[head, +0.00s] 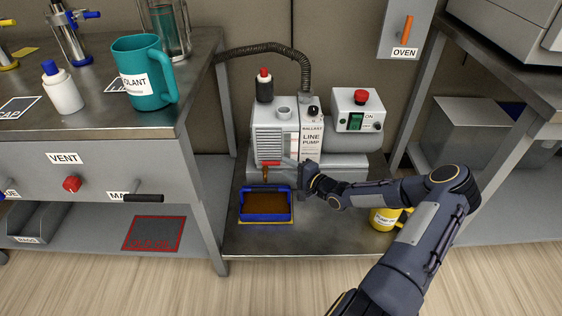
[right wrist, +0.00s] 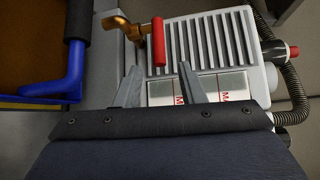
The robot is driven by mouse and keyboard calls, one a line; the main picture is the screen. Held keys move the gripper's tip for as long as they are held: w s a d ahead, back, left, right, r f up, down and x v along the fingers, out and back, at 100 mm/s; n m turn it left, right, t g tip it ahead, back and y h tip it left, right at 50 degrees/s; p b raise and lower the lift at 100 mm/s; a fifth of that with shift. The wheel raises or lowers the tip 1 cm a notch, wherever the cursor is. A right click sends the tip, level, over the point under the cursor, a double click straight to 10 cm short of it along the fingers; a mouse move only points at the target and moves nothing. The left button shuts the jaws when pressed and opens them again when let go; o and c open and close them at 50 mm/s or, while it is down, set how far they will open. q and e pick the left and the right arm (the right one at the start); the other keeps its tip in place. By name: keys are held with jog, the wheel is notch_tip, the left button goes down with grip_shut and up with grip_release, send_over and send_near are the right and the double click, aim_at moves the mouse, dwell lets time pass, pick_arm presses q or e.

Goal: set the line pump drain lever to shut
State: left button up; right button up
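The line pump (head: 290,135) is a grey ribbed unit on a low shelf. Its drain lever (head: 268,163) is a red bar on a brass tap (head: 265,176) low on the pump's front. The lever lies level, crosswise to the pump's height. My right gripper (head: 288,168) is just right of the lever. In the right wrist view my gripper (right wrist: 159,68) is open, with nothing held; the red lever (right wrist: 158,42) shows just beyond and between its fingertips. I cannot tell whether they touch. My left gripper is not in view.
A blue tray (head: 265,217) with brown contents stands under the tap. A yellow mug (head: 383,219) stands to the right, behind my right forearm. A switch box (head: 357,110) with a red button is right of the pump. A bench leg (head: 201,205) stands left.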

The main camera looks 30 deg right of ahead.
jog(key=v, duration=0.3)
jog(key=shift+p, duration=0.3)
jog(key=shift+w+a, duration=0.1)
jog(key=s+a+r+n+g+h, duration=0.2)
jog(key=s+a+r+n+g, duration=0.25)
jog(key=r, duration=0.35)
jog(key=s+a+r+n+g+h, duration=0.35)
jog(key=s+r+n, duration=0.25)
jog(key=r, duration=0.2)
jog(key=s+a+r+n+g+y, duration=0.1)
jog(key=s+a+r+n+y, duration=0.15)
jog(key=s+a, duration=0.55)
jog(key=s+a+r+n+g+y, duration=0.1)
jog(key=s+a+r+n+y, duration=0.3)
jog(key=s, duration=0.9)
notch_tip(320, 180, up, 36)
jog(key=m+h+p, duration=0.1)
jog(key=m+p, duration=0.1)
jog(key=p, duration=3.6)
jog(key=shift+w, duration=0.35)
